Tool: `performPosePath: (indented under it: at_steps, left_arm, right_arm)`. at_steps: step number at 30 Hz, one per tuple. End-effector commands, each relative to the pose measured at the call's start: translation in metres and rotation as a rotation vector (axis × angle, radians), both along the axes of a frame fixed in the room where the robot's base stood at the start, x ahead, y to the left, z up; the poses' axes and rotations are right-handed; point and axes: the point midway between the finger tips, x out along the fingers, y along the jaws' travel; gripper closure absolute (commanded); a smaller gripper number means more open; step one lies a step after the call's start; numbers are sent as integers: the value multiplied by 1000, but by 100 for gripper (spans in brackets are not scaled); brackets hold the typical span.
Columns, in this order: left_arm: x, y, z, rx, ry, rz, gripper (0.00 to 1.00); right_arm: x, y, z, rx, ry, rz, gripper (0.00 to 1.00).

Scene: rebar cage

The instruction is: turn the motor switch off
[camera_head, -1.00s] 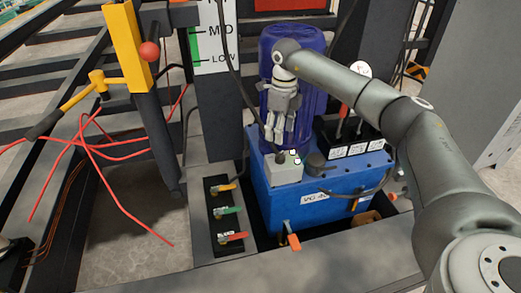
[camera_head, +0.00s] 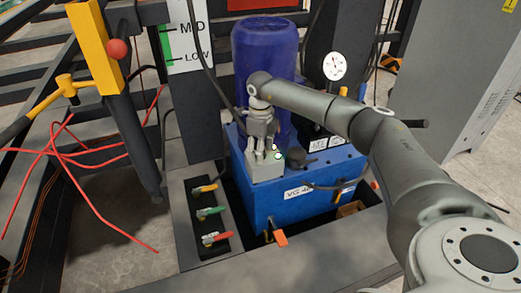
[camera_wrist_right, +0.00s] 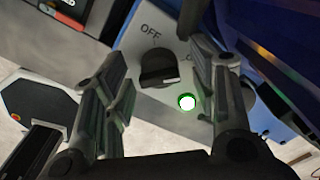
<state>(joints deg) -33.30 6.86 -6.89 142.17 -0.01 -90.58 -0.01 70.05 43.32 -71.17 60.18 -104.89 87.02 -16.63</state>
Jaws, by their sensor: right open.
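The motor switch is a black rotary knob (camera_wrist_right: 158,68) on a grey control box (camera_head: 265,168), which sits on the blue hydraulic unit. In the wrist view, an "OFF" label stands above the knob, and a second label is partly hidden by a finger. A green lamp (camera_wrist_right: 187,102) beside the knob is lit; it also shows in the head view (camera_head: 278,155). My right gripper (camera_wrist_right: 160,62) is open, its fingers on either side of the knob. I cannot tell whether they touch it. The head view hides the knob behind the gripper. My left gripper is out of view.
A purple-blue motor (camera_head: 265,65) stands just behind the box. A round gauge (camera_head: 334,66) is at its right. Valves with yellow, green and red handles (camera_head: 210,212) lie at the left. A yellow post (camera_head: 95,45) and red cables are farther left.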

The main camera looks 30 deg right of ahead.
Motion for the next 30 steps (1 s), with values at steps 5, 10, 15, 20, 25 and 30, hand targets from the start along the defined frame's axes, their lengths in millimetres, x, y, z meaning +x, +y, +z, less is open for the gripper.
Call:
performPosePath:
  at_steps: [5, 10, 15, 20, 25, 30]
  left_arm:
    - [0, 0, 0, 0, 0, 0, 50]
    - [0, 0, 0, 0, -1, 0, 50]
    - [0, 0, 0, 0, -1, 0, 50]
    - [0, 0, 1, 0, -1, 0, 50]
    - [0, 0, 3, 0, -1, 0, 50]
    - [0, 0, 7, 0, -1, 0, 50]
  right_arm:
    - [0, 0, 0, 0, 0, 0, 52]
    - [0, 0, 0, 0, 0, 0, 74]
    - [0, 0, 0, 1, -1, 0, 94]
    - [0, 0, 1, 1, -1, 8, 94]
    - [0, 0, 1, 1, -1, 53, 94]
    - [1, 0, 2, 0, -2, 152, 94]
